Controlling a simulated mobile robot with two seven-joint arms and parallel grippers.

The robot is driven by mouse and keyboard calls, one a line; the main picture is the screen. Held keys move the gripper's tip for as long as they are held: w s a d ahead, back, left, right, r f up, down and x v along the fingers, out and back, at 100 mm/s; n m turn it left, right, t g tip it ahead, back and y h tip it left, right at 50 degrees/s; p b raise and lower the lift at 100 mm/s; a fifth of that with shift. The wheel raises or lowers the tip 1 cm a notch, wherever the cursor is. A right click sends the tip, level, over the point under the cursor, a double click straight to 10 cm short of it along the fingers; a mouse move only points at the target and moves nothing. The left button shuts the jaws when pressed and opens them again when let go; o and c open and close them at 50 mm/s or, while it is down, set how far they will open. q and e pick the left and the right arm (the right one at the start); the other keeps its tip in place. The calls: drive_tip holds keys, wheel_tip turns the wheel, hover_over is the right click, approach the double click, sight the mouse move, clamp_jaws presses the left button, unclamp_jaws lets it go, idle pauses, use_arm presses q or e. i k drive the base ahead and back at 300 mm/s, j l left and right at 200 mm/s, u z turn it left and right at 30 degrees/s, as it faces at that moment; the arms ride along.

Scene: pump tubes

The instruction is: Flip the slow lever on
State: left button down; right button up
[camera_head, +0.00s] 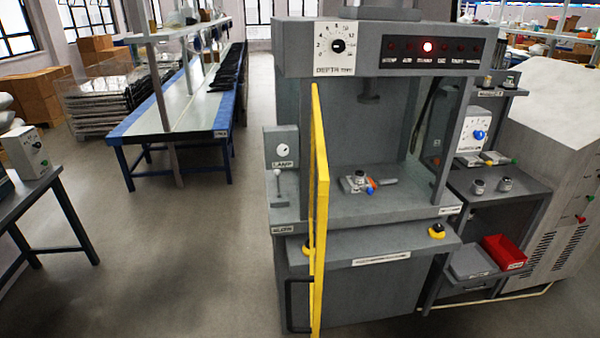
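The grey press machine (390,208) stands in the middle of the view. A small lever (278,184) with a pale round knob stands roughly upright on the ledge at the press's left side. A small label (284,229) on the ledge's front edge below it seems to read SLOW, but the print is tiny. Neither of my grippers is in view.
A yellow-framed guard (320,200) stands out at the press front, right of the lever. Yellow-ringed buttons (437,231) sit on the front ledge. A red bin (503,251) is at right.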

sight(276, 171)
drive_tip(key=j+z, duration=0.35)
drive_tip(key=i+j+z, duration=0.1)
drive_tip(key=j+z, duration=0.4)
drive_tip(key=z, duration=0.2)
drive_tip(key=j+z, duration=0.35)
drive_tip(key=j, duration=0.15)
drive_tip(key=j+z, duration=0.3)
drive_tip(key=j, duration=0.25)
drive_tip(key=j+z, duration=0.4)
drive_tip(key=j, duration=0.7)
drive_tip(key=j+z, duration=0.35)
drive_tip(key=j, duration=0.15)
drive_tip(key=k+j+z, duration=0.15)
drive_tip(key=j+z, duration=0.15)
drive_tip(key=j, duration=0.2)
drive_tip(key=i+j+u, duration=0.1)
drive_tip(key=j+u, duration=0.25)
drive_tip(key=u, duration=0.15)
drive_tip(key=i+j+u, duration=0.2)
drive_tip(key=u, duration=0.3)
drive_tip(key=i+j+u, duration=0.15)
drive_tip(key=u, duration=0.55)
